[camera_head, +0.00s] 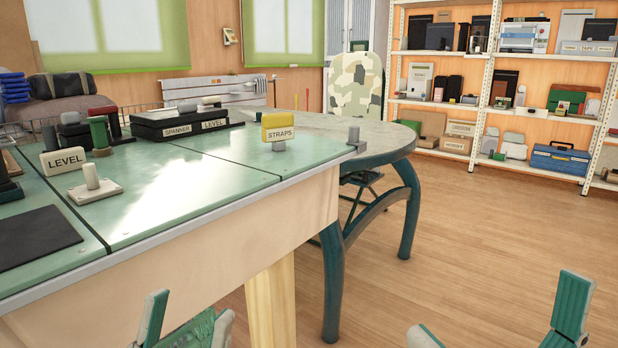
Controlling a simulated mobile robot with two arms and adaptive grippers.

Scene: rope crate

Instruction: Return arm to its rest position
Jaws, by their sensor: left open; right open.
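My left gripper (187,326) shows at the bottom edge, left of centre, in front of the workbench's near side. My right gripper (497,322) is at the bottom right, over the wooden floor. Its fingers are wide apart with bare floor between them. Both arms are mostly cut off by the bottom edge. No rope or crate can be made out.
The green-topped workbench (190,187) fills the left. On it are a LEVEL sign (63,161), a STRAPS sign (279,131), a black mat (35,236) and a black case (186,123). A round table (375,140) adjoins it. Loaded shelves (507,57) stand behind. The right floor is clear.

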